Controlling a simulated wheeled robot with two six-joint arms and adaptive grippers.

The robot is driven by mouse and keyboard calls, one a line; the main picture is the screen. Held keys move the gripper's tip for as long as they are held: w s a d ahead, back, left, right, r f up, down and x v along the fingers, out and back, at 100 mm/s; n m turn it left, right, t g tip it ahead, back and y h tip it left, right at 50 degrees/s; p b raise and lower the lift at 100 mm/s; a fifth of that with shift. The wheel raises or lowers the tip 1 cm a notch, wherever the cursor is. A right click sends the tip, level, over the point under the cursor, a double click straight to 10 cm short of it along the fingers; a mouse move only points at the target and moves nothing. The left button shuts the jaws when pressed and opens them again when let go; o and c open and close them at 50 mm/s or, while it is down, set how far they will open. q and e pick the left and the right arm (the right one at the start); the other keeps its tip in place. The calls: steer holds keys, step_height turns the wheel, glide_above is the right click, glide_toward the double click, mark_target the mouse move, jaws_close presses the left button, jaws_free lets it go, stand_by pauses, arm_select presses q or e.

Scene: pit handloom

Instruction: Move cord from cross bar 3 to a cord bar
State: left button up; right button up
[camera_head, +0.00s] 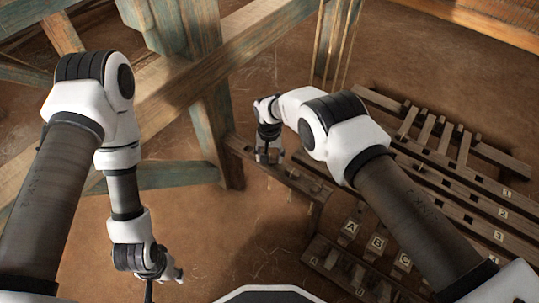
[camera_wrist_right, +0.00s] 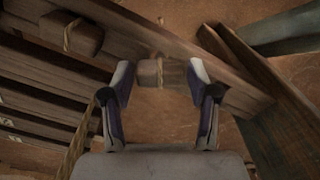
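My right gripper (camera_head: 268,157) is over a short dark wooden bar (camera_head: 300,184) left of the numbered bars. In the right wrist view my right gripper (camera_wrist_right: 160,82) has its fingers apart, with a wooden block (camera_wrist_right: 149,74) between or just beyond them. A pale cord (camera_wrist_right: 160,70) runs around that block; gaps show on both sides of it. Another block (camera_wrist_right: 68,32) with a cord sits at upper left there. The bar labelled 3 (camera_head: 498,236) is at right, partly behind my right arm. My left gripper (camera_head: 152,284) hangs at lower left, its fingers too unclear to judge.
Pegs lettered A, B and C (camera_head: 376,243) stand at lower right, below the numbered bars. A heavy timber frame (camera_head: 205,75) with a post and diagonal beam stands at the upper left. Bare brown floor (camera_head: 215,235) lies between my arms.

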mark_target(274, 157)
steer(key=shift+o, duration=0.4)
step_height(274, 157, up, 18)
steer(key=p, duration=1.8)
steer(key=s+d+r+n+b, duration=0.2)
steer(key=s+d+r+b, duration=0.2)
steer(key=d, duration=0.4)
steer(key=s+d+r+n+b, duration=0.3)
steer(key=s+d+r+b, duration=0.2)
steer(key=d, duration=0.4)
steer(key=shift+s+r+b, duration=0.15)
steer(key=shift+r+b, duration=0.4)
steer(key=shift+r, duration=0.15)
